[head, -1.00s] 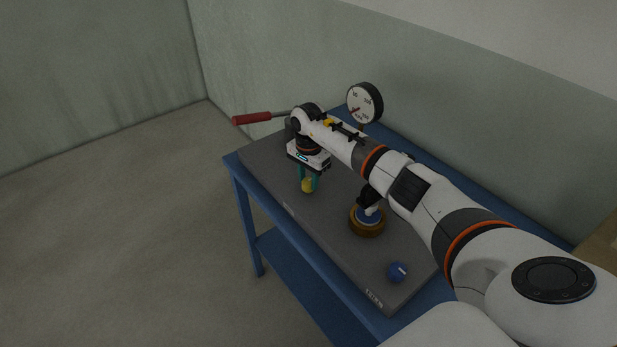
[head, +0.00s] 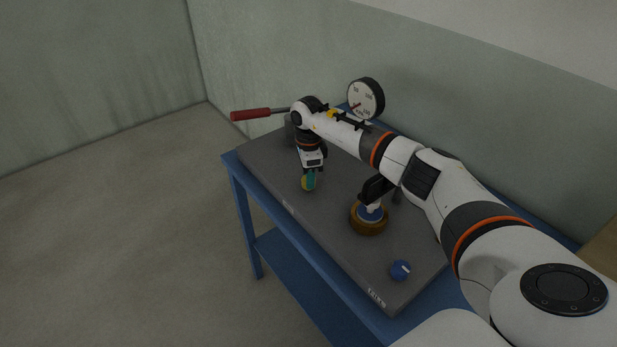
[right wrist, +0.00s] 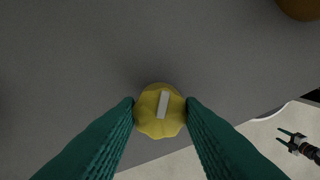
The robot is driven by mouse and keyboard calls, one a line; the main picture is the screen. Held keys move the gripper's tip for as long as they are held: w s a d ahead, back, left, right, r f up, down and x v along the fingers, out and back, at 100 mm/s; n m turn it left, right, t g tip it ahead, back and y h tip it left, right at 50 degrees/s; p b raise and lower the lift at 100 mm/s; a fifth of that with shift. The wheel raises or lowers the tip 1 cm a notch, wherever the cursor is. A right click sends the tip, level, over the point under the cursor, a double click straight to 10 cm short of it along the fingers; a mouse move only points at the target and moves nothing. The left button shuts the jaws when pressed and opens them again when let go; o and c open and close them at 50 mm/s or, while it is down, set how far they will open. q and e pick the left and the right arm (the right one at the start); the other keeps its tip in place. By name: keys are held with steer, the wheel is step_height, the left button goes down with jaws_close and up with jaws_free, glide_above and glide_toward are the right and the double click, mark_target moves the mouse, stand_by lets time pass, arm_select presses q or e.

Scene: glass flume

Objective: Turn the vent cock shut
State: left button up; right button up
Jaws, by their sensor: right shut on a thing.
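A yellow faceted knob (head: 306,184) with a white pointer bar stands near the front edge of the dark grey panel in the head view. It also shows in the right wrist view (right wrist: 160,112), its bar almost upright, leaning slightly right at the top. My right gripper (head: 310,181) points down and is shut on this knob, one teal finger on each side. In the head view the fingers partly hide the knob. My left gripper (right wrist: 288,139) shows small at the right of the right wrist view, fingers apart and empty, over the floor.
A blue knob (head: 399,271) and a brown-rimmed round fitting (head: 369,226) sit on the panel (head: 345,255). A dial gauge (head: 365,98) and a red-handled lever (head: 252,114) stand behind. The blue table (head: 246,206) has open floor to its left.

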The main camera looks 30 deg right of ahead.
steer(key=m, duration=0.5)
steer(key=shift+m+b, duration=0.3)
steer(key=shift+b, duration=0.05)
steer(key=m, duration=0.4)
steer(key=shift+r+m, duration=0.1)
steer(key=shift+m, duration=0.3)
steer(key=o, duration=1)
steer(key=shift+r+b, duration=1.25)
steer(key=shift+r, duration=4.75)
